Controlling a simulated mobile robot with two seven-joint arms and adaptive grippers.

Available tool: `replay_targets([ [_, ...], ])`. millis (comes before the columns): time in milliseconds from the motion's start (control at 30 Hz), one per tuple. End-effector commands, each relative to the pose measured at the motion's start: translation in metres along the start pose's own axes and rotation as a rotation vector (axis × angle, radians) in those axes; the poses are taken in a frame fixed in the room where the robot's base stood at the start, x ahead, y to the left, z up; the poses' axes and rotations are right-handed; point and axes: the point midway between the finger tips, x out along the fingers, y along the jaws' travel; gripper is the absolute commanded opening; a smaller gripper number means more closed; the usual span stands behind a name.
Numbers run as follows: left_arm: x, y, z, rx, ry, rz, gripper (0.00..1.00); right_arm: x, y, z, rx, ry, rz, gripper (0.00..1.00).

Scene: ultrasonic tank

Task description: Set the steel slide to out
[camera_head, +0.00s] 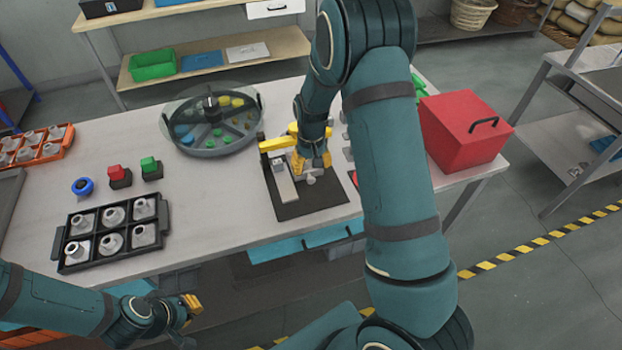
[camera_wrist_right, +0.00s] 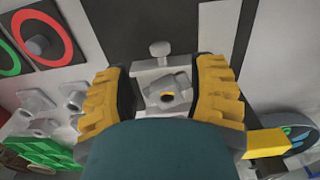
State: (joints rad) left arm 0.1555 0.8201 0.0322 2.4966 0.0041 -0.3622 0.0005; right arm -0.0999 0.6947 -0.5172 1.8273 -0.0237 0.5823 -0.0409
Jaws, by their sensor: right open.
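The steel slide (camera_wrist_right: 148,77) looks like the grey metal block with a round knob (camera_wrist_right: 160,48) in the right wrist view. It is part of a fixture on a black base plate (camera_head: 318,203) on the table; in the head view my right gripper partly covers it. My right gripper (camera_head: 313,160) points down over the fixture. In the right wrist view its yellow fingers (camera_wrist_right: 168,97) are open, one on each side of the block; I cannot tell whether they touch it. My left gripper (camera_head: 190,305) is off the table's front edge at the lower left, small and unclear.
A yellow bar (camera_head: 278,144) stands beside the right gripper. A red box (camera_head: 460,140) is right of my right arm. A round divided tank (camera_head: 212,152) stands behind left. A black tray of metal parts (camera_head: 75,232) and red and green buttons (camera_head: 118,176) are left.

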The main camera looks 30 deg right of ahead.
Motion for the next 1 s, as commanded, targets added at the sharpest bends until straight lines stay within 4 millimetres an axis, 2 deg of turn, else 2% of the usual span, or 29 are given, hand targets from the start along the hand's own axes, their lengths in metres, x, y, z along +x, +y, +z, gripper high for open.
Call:
replay_targets([
  [100, 0.001, 0.0, 0.0, 0.0, 0.0, 0.0, 0.0, 0.024, 0.0, 0.001, 0.001, -0.004, 0.0, 0.57],
  [300, 0.002, -0.001, 0.0, 0.0, 0.0, -0.001, 0.0, 0.051, 0.0, 0.001, 0.001, -0.002, 0.0, 0.57],
  [500, 0.002, -0.001, 0.0, 0.0, 0.0, -0.001, 0.0, 0.062, 0.0, 0.0, 0.001, 0.0, -0.001, 0.57],
  [767, 0.002, -0.001, 0.0, 0.0, 0.0, -0.001, 0.0, 0.063, 0.0, 0.0, 0.001, 0.001, -0.001, 0.57],
  [800, 0.002, -0.001, 0.0, 0.0, 0.0, -0.001, 0.0, 0.063, 0.0, 0.0, 0.001, 0.001, -0.001, 0.53],
  [933, 0.002, -0.001, 0.0, 0.0, 0.0, -0.001, 0.0, 0.062, 0.0, 0.0, 0.001, 0.001, -0.001, 0.07],
  [967, 0.002, -0.001, 0.0, 0.0, 0.0, 0.0, 0.0, 0.062, 0.0, 0.0, 0.001, 0.0, -0.001, 0.0],
  [1000, 0.002, -0.001, 0.0, 0.0, 0.0, 0.0, 0.0, 0.062, 0.0, 0.0, 0.001, 0.0, -0.001, 0.0],
])
